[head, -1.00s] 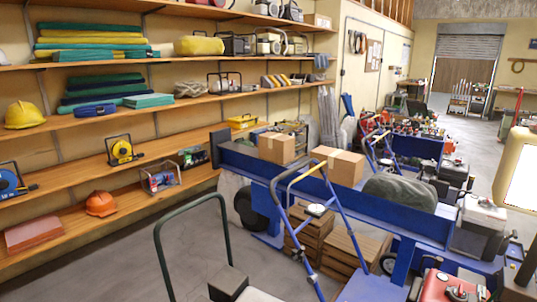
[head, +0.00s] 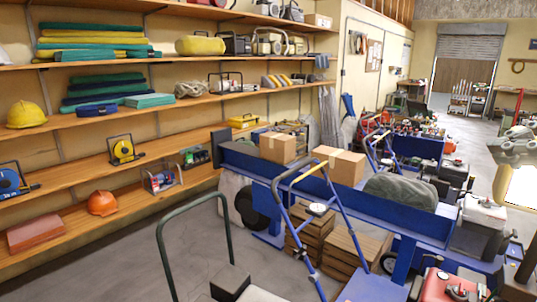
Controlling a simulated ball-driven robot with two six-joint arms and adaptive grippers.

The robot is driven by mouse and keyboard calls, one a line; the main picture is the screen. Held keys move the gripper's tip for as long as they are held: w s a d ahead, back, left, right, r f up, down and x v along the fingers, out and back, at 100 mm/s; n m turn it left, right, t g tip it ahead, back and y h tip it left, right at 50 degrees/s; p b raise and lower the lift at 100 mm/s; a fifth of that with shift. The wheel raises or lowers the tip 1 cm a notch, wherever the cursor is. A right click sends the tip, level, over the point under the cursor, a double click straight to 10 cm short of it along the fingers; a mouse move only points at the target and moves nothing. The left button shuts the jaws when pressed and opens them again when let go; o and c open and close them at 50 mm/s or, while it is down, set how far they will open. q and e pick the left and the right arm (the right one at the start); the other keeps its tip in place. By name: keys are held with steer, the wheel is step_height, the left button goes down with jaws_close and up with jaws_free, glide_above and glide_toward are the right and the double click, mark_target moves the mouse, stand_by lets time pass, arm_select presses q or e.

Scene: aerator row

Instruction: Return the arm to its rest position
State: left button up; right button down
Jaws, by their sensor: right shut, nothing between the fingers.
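My right gripper (head: 514,147) shows at the right edge of the head view, grey and small, above a pale cream part of my own arm. It is shut and empty, held in the air and apart from the blue bench and the machines below it. The right side of the arm is cut off by the picture edge. My left gripper is not in view.
A long blue bench (head: 330,197) carries two cardboard boxes (head: 278,148) and a dark green bundle (head: 400,192). A blue-framed aerator (head: 345,230) stands before it. Wooden shelves (head: 75,228) line the left wall. Grey floor (head: 100,280) is clear at lower left.

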steer(key=s+d+f+m+t+h, duration=0.1)
steer(key=s+f+m+h, duration=0.45)
steer(key=f, duration=0.25)
steer(key=s+d+f+m+h, duration=0.1)
steer(key=s+f+m+h, duration=0.45)
steer(key=f, duration=0.35)
steer(key=s+a+f+m+g+y, duration=0.1)
steer(key=s+a+f+g, duration=0.25)
steer(key=s+a, duration=0.3)
steer(key=s+a+f+m+g+y, duration=0.1)
steer(key=s+a+f+g+y, duration=0.15)
steer(key=s+a+g, duration=0.4)
steer(key=s+d+f+t+h+b, duration=0.15)
steer(key=f+b, duration=0.45)
steer(key=f, duration=1.2)
steer(key=s+d+f+b, duration=0.1)
steer(key=d+f+b, duration=0.35)
steer(key=f, duration=1.45)
steer(key=s+f+b, duration=0.6)
steer(key=s+f, duration=0.3)
steer(key=f, duration=0.6)
steer(key=s+f+g+b, duration=0.1)
steer(key=s+f+b, duration=0.6)
steer(key=f, duration=0.8)
steer(key=s, duration=0.3)
steer(key=shift+s+a+m+y+b, duration=0.2)
steer(key=shift+m+y+b, duration=0.1)
steer(key=shift+m, duration=0.1)
